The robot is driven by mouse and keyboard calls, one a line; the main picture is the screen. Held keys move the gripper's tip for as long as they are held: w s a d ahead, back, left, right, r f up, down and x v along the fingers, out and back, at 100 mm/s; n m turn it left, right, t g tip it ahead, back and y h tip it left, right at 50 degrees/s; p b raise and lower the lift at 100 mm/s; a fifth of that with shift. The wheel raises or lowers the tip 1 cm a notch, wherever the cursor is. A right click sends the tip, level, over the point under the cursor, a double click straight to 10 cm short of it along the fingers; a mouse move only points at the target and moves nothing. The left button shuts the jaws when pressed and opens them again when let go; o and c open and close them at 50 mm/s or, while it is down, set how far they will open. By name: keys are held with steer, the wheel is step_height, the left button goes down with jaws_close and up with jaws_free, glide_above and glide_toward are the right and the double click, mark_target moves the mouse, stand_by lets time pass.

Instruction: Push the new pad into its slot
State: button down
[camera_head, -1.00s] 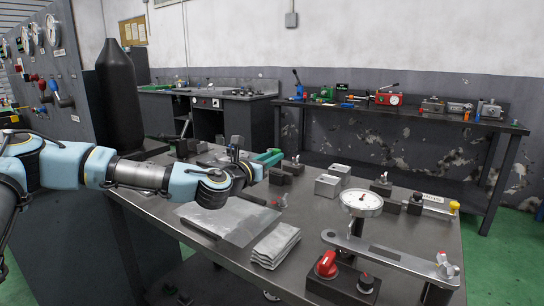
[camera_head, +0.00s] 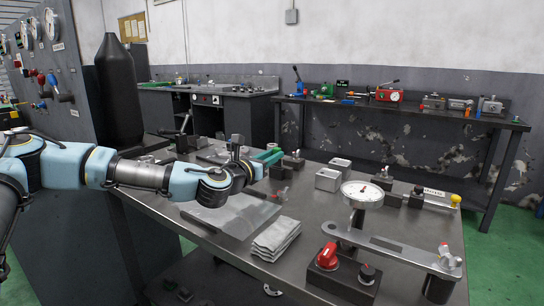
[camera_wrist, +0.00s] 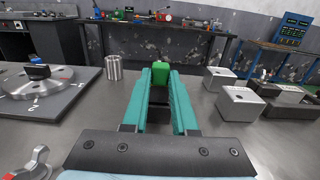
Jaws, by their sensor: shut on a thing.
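My gripper (camera_wrist: 160,85) has teal fingers that reach forward over the metal bench in the wrist view. They are closed around a bright green block (camera_wrist: 161,71) at their tips. The block may be the new pad, but no label tells. A dark piece (camera_wrist: 158,112) shows further back between the fingers. In the head view my gripper (camera_head: 268,156) is small and partly hidden by the wrist, and the held block cannot be made out. I cannot pick out the pad's slot in either view.
The wrist view shows a dial plate (camera_wrist: 40,92) with a black knob and a metal cylinder (camera_wrist: 114,68) at left. Metal blocks (camera_wrist: 240,103) stand at right. In the head view, a gauge (camera_head: 362,194), a red knob (camera_head: 328,255) and folded cloths (camera_head: 275,238) occupy the bench's near right.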

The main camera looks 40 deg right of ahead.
mark_target(277, 166)
steer(key=shift+f+b, duration=1.3)
steer(key=shift+f, duration=0.55)
steer(key=c, duration=0.6)
jaws_free()
steer(key=shift+s+a+f, duration=0.1)
steer(key=b+v, duration=0.1)
steer(key=v, duration=0.9)
steer(key=shift+a+r, duration=0.35)
